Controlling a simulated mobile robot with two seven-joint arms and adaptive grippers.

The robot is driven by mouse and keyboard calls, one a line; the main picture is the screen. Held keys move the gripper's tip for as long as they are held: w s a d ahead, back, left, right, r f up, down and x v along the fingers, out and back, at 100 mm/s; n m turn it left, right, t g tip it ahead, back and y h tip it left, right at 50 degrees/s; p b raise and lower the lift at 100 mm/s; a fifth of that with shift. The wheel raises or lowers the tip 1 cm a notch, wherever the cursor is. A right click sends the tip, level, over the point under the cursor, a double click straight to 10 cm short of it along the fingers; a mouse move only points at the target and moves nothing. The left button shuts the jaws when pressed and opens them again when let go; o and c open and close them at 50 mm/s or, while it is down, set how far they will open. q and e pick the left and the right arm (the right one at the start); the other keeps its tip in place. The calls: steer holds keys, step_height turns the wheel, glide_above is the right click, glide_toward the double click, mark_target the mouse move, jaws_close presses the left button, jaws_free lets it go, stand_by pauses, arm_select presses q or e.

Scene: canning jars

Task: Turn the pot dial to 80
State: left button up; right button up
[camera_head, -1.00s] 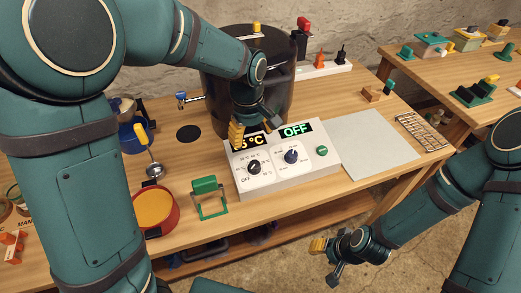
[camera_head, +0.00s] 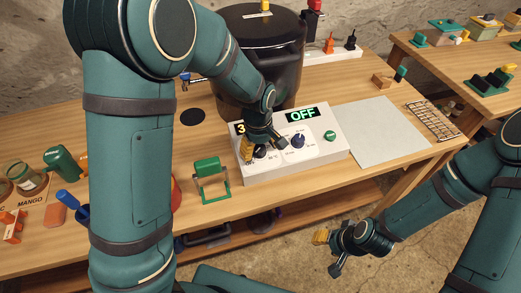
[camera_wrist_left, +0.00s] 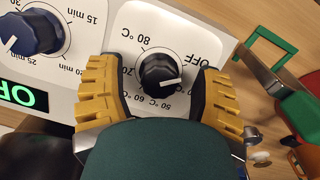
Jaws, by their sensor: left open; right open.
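The pot control box (camera_head: 318,155) is white, on the table in front of the dark pot (camera_head: 262,70). Its black temperature dial (camera_wrist_left: 160,74) has marks including OFF and 80 °C. In the left wrist view its white pointer points right, between OFF and 50 °C, away from 80 °C. My left gripper (camera_head: 260,150) is over this dial and partly hides it in the head view. Its yellow-padded fingers are open on either side of the dial, with gaps visible in the left wrist view. My right gripper (camera_head: 334,249) is open and empty off the table's front edge.
A blue timer dial (camera_head: 298,141) and a green button (camera_head: 330,136) are beside the temperature dial; the timer display reads OFF. A green-framed tool (camera_head: 211,180) stands left of the box. A pale mat (camera_head: 385,135) lies clear to the right.

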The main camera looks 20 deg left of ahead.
arm_select(q)
steer(key=shift+f, duration=0.15)
jaws_close()
